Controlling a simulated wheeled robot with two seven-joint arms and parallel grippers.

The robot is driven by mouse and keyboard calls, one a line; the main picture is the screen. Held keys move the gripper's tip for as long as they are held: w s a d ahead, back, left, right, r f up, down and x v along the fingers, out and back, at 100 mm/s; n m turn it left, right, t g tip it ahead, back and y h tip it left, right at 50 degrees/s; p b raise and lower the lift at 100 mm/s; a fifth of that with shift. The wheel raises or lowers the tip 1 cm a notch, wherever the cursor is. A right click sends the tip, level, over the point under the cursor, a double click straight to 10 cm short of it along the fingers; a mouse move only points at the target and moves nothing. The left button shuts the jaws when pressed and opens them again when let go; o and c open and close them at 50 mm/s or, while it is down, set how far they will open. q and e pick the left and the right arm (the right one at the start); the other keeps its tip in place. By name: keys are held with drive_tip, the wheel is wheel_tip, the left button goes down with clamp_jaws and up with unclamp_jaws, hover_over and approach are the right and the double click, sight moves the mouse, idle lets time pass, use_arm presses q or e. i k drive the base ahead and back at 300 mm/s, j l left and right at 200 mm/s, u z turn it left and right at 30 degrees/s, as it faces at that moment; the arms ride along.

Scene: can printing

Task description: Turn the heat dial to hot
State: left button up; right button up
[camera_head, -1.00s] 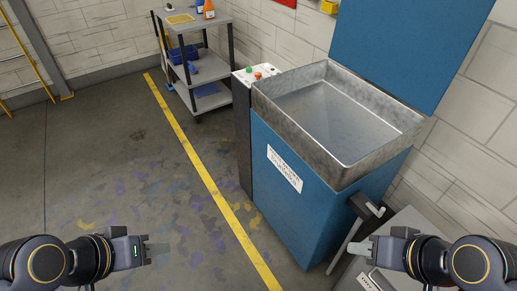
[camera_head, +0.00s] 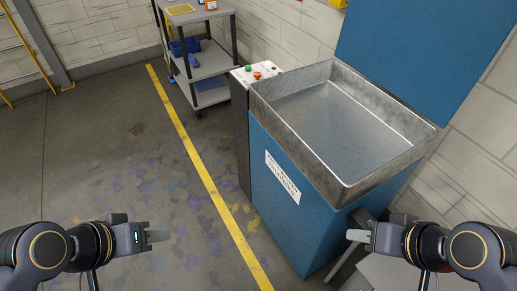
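The control panel (camera_head: 257,74) is a narrow white top on a dark column at the left end of the blue machine (camera_head: 290,215). It carries a green button (camera_head: 248,69), an orange-red knob or button (camera_head: 257,75) and small dark marks. I cannot tell which of these is the heat dial or how it is set. My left gripper (camera_head: 168,236) is empty over the floor at the lower left, far from the panel. My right gripper (camera_head: 349,235) is empty in front of the machine's lower right side. Both point inward; their fingers show edge-on, so the gap is unclear.
The machine has an open metal basin (camera_head: 345,125) with its blue lid (camera_head: 405,50) raised. A grey shelf cart (camera_head: 207,65) with blue items stands behind the panel. A yellow floor line (camera_head: 205,175) runs along the left. The floor left of the machine is clear.

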sight(257, 75)
drive_tip(key=i+j+z, duration=0.35)
drive_tip(key=i+j, duration=1.6)
drive_tip(key=i, duration=0.05)
